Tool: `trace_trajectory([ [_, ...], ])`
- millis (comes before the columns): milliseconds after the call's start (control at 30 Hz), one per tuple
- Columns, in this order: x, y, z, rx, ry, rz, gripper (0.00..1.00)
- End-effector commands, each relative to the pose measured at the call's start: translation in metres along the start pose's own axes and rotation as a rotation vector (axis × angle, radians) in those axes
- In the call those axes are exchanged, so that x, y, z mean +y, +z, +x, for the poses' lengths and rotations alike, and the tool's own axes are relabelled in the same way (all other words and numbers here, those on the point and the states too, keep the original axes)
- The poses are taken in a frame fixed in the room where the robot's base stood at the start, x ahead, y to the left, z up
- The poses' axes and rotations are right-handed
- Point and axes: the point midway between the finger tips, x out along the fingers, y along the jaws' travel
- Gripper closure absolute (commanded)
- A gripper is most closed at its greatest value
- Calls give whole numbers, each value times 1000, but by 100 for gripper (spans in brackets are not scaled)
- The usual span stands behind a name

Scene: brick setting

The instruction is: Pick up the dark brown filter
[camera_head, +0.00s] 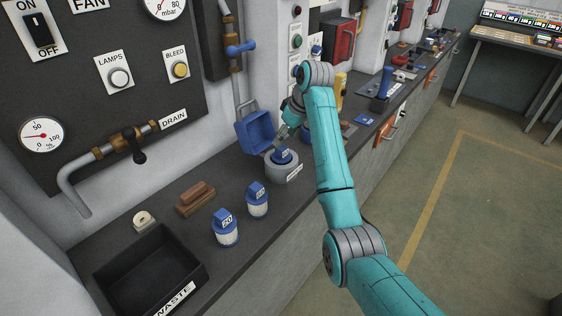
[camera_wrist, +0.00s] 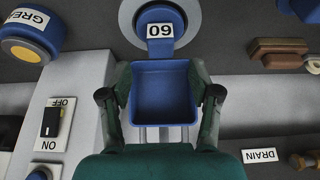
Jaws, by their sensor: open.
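A brown block with a raised grip (camera_head: 195,199) lies on the dark bench, and it also shows at the upper right of the wrist view (camera_wrist: 282,52). I see no clearly dark brown filter and cannot tell whether this block is it. Two white jars with blue numbered caps (camera_head: 227,229) (camera_head: 257,200) stand in front of it. A blue-capped piece sits in a round grey holder (camera_head: 282,168). My gripper (camera_head: 289,128) is open above and behind that holder, apart from the brown block. In the wrist view a blue open container (camera_wrist: 162,95) shows between the fingers.
A black waste tray (camera_head: 150,270) stands at the near left, with a small pale piece (camera_head: 144,219) behind it. The wall panel (camera_head: 90,90) carries pipes, a valve and gauges. Farther along the bench are several tools. Bare bench lies between the brown block and grey holder.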

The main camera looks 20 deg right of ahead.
Motion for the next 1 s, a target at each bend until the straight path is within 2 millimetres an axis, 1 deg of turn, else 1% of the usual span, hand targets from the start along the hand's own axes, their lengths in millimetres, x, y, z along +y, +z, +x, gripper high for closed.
trace_trajectory([
  [167, 0, 1, 11, -1, 0, 0, 38],
  [400, -1, 8, 41, -1, 0, 1, 38],
  [500, -1, 7, 53, -1, 1, 1, 38],
  [633, -1, 7, 59, -1, 1, 1, 38],
  [833, -1, 7, 60, 0, 1, 0, 38],
  [867, -1, 7, 60, 0, 1, 0, 43],
  [900, -1, 7, 60, 0, 1, 0, 52],
  [967, -1, 7, 60, 0, 1, 0, 68],
  [1000, -1, 7, 60, 0, 1, 1, 78],
])
